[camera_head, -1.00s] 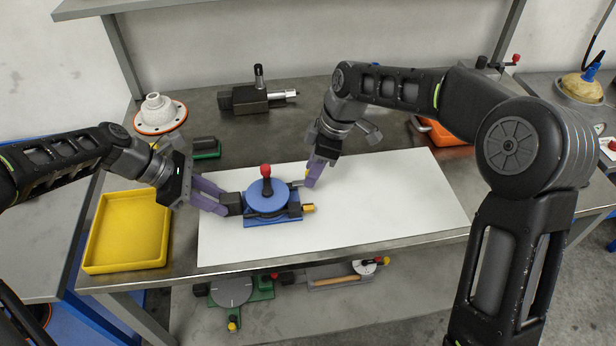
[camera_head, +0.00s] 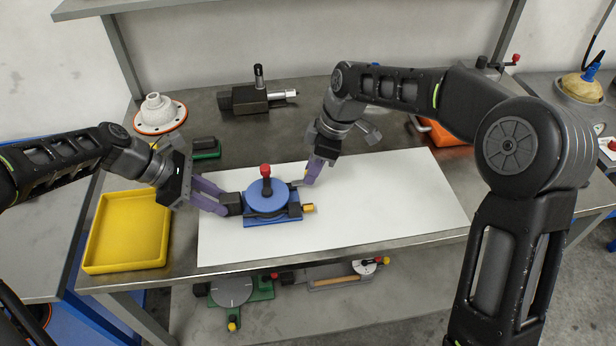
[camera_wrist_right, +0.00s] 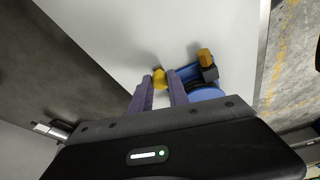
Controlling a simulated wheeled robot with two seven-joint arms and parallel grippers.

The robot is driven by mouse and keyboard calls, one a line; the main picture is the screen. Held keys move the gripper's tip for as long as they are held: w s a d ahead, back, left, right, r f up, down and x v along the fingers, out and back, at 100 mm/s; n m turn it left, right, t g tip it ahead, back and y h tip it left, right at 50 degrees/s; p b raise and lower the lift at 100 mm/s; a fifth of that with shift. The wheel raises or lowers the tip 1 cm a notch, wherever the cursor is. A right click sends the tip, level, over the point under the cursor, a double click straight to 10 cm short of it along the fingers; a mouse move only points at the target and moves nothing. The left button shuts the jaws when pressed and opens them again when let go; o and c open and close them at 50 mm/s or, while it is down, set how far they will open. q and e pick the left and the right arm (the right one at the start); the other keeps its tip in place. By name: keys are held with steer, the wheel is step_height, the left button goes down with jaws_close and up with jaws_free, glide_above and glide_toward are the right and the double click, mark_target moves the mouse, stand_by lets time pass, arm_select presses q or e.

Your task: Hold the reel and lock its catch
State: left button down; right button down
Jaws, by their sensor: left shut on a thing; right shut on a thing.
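The blue reel (camera_head: 265,202) sits on a blue base on the white sheet, with a red-knobbed handle (camera_head: 265,171) standing on top. My left gripper (camera_head: 224,205) is shut on the black block (camera_head: 234,203) at the reel's left side. My right gripper (camera_head: 308,182) is at the reel's upper right. In the right wrist view its purple fingers are shut on a yellow knob (camera_wrist_right: 159,79), beside the reel's blue edge (camera_wrist_right: 207,93). A second yellow-orange piece (camera_head: 308,207) sticks out at the base's right; it also shows in the right wrist view (camera_wrist_right: 205,57).
A yellow tray (camera_head: 128,268) stands left of the white sheet (camera_head: 400,215). A white flanged part (camera_head: 160,112), a small green-and-black block (camera_head: 205,148) and a dark fixture (camera_head: 250,98) stand behind. An orange bin (camera_head: 450,135) is partly behind my right arm. The sheet's right side is clear.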

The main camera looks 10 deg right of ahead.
steer(key=shift+a, duration=1.05)
steer(key=c, duration=1.2)
jaws_free()
steer(key=v, duration=1.2)
steer(key=shift+d, duration=0.1)
